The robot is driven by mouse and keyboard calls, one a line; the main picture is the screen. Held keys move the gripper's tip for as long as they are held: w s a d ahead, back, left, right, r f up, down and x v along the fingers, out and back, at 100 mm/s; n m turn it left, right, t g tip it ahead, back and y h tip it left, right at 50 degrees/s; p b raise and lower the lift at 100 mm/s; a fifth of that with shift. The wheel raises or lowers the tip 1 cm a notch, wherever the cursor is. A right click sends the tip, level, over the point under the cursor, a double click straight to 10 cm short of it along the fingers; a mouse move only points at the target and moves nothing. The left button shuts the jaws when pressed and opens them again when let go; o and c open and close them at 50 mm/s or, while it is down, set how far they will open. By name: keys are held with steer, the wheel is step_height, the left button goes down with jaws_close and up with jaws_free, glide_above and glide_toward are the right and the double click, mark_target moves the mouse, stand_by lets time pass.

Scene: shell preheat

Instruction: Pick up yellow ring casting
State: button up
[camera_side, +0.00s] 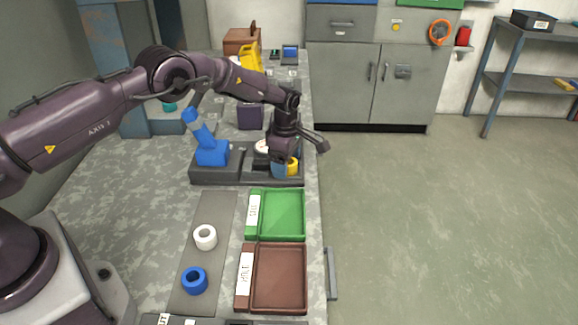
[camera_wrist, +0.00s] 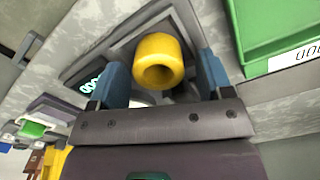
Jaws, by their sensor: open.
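The yellow ring casting (camera_wrist: 159,61) sits between the two blue fingers of my gripper (camera_wrist: 160,82) in the wrist view, with a gap visible on each side. Its round hole faces the camera. In the side view, the yellow ring casting (camera_side: 292,165) shows partly behind my gripper (camera_side: 284,170), on the right part of the dark fixture. My gripper is open and around the ring. The contact of the ring with its seat is hidden in the side view.
A blue upright device (camera_side: 208,145) stands on the dark fixture base (camera_side: 215,175). A green tray (camera_side: 283,213) and a brown tray (camera_side: 280,280) lie in front. A white ring (camera_side: 205,237) and a blue ring (camera_side: 194,281) rest on a grey strip (camera_side: 212,208).

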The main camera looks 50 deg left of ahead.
steer(key=c, duration=1)
steer(key=shift+c, duration=0.6)
steer(key=shift+r, duration=0.15)
